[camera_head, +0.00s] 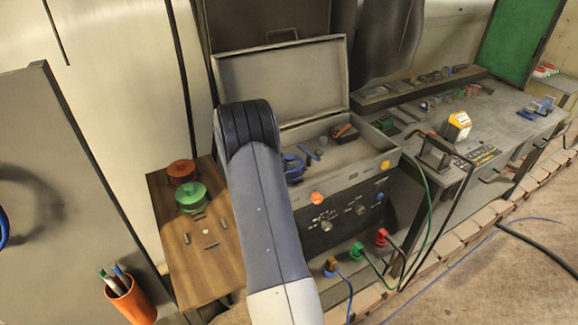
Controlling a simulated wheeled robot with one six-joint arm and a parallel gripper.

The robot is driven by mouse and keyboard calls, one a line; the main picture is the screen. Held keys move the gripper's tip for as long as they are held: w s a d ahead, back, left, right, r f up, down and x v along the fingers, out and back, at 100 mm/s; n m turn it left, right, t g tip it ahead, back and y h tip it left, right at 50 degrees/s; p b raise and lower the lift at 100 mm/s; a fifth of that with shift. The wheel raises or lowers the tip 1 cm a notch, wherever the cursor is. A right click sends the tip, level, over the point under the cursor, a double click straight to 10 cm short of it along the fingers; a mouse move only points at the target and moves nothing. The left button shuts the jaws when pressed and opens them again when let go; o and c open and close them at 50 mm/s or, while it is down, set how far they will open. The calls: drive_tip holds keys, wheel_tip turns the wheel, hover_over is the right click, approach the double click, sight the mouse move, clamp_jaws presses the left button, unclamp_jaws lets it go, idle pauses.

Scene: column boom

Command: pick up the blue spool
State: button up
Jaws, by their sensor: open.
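No blue spool can be made out for certain. A blue item (292,166) lies at the left side of the open case, partly hidden by my arm, and I cannot tell whether it is a spool. A red spool (181,170) and a green spool (190,196) stand on the wooden table left of my arm. Part of that table is hidden behind my arm. My gripper is not in view; only my arm links show, crossing the middle of the picture.
The wooden table (205,265) has bare room at its front, with small pieces near the green spool. An orange cup (130,303) with pens stands front left. The open case (362,157) sits right of my arm. A cluttered workbench (510,118) stands at right; cables hang below.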

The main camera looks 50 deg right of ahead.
drive_tip(key=shift+d+f, duration=0.1)
clamp_jaws()
idle(0.6)
drive_tip(key=shift+w+r, duration=0.1)
drive_tip(key=shift+r, duration=0.1)
